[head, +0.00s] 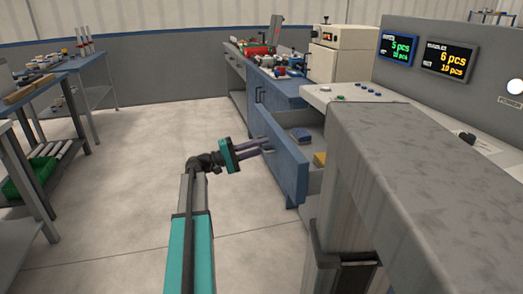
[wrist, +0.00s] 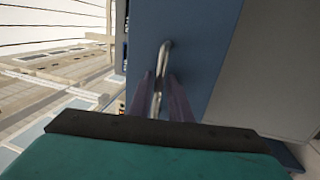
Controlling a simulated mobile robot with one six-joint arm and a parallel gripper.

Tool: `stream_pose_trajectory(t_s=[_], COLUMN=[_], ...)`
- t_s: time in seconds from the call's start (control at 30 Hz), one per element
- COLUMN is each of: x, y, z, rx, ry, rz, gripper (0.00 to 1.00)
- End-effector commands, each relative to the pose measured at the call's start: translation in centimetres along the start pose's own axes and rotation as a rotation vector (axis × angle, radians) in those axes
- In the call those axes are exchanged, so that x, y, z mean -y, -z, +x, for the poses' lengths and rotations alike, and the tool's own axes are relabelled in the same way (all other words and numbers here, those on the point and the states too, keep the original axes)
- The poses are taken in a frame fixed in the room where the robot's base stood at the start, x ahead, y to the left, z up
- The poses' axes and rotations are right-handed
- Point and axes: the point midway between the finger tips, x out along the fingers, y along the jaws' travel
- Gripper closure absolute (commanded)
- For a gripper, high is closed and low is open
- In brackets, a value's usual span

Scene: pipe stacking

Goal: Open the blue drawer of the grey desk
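The blue drawer (head: 279,154) of the grey desk stands pulled out toward the aisle in the head view. Its blue front also fills the middle of the wrist view (wrist: 205,30). A metal bar handle (wrist: 165,56) is on that front. My gripper (head: 267,145) is at the outer face of the drawer front. In the wrist view its two dark fingers (wrist: 162,80) lie on either side of the handle, with narrow gaps showing beside the bar. The handle is hidden by the fingers in the head view.
Inside the drawer lie a blue item (head: 300,134) and a yellow item (head: 320,159). A grey machine housing (head: 410,150) stands close on the right. Cluttered blue benches line the back and left. The floor (head: 140,150) left of my arm is clear.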

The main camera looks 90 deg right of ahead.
Motion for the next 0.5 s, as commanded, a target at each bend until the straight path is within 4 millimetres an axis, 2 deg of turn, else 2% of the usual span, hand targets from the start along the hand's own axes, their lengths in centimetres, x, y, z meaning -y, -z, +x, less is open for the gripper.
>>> stream_pose_trajectory(t_s=[0.27, 0.5], x=[-0.1, -0.1], y=[0.1, 0.1], z=[-0.1, -1.6], rx=[-0.004, -0.006], ry=[-0.001, -0.002], rz=[0.001, 0.000], gripper=[0.82, 0.82])
